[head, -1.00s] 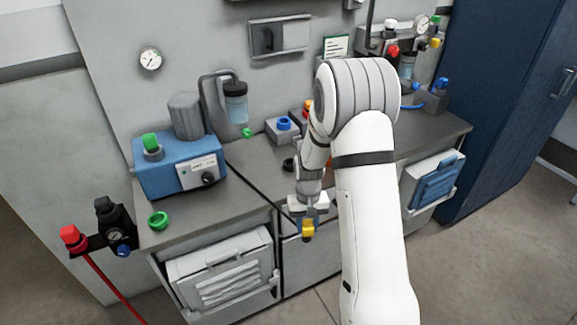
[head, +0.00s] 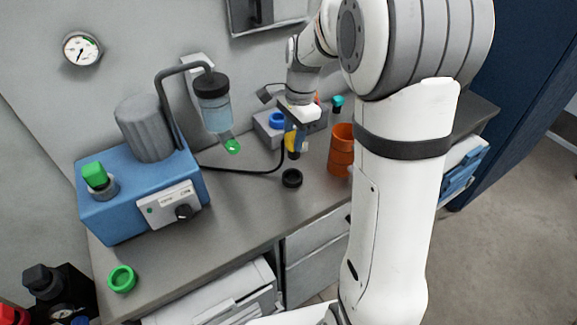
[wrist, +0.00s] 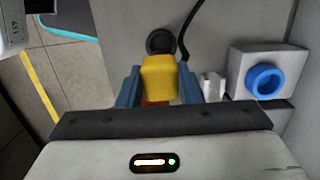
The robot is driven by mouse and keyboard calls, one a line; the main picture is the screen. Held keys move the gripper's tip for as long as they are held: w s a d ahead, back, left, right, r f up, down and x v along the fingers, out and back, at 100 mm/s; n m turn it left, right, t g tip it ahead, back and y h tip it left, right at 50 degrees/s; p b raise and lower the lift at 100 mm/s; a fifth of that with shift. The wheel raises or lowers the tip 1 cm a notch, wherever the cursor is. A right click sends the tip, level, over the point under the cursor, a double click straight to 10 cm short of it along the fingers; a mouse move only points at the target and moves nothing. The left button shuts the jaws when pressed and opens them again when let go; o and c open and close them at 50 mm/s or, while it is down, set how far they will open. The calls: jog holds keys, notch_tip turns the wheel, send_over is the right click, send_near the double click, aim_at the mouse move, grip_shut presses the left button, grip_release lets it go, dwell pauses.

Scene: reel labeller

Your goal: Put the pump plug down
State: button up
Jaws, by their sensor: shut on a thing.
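My gripper (head: 295,132) is shut on a yellow plug (head: 290,141) with a dark lower end, held upright above the grey counter. In the wrist view the yellow plug (wrist: 160,77) sits between my blue fingers (wrist: 158,88). A black cable (head: 250,171) runs from beside the blue pump unit (head: 118,215) up to the plug; the join is hidden. A black ring (head: 292,178) lies on the counter just below and in front of the plug. It also shows in the wrist view (wrist: 160,41), beyond the plug, and the plug appears apart from it.
A grey box with a blue ring (head: 277,120) stands close behind my gripper. An orange cup (head: 341,152) stands just right. A hanging bottle with a green tip (head: 232,147) is to the left. A green ring (head: 122,279) lies at the front left.

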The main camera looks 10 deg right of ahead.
aim_at(292, 151)
notch_tip(292, 151, down, 6)
jog(key=shift+w+a+r, duration=0.1)
jog(key=shift+w+a, duration=0.05)
jog(key=shift+f, duration=1.9)
jog(key=shift+s, duration=0.2)
jog(key=shift+f, duration=0.2)
jog(key=o, duration=1.1)
jog(key=shift+c, duration=0.2)
jog(key=shift+r, duration=0.1)
jog(key=r, duration=0.4)
jog(key=d+r, duration=0.1)
jog(key=r, duration=0.7)
jog(key=shift+w+d, duration=0.2)
jog(key=shift+d, duration=0.05)
jog(key=s+a+r+n+t+h, duration=0.1)
jog(key=s+r+n+t, duration=0.2)
jog(key=s+n, duration=1.1)
jog(key=s, duration=0.7)
jog(key=shift+s+a, duration=0.2)
jog(key=shift+s, duration=0.15)
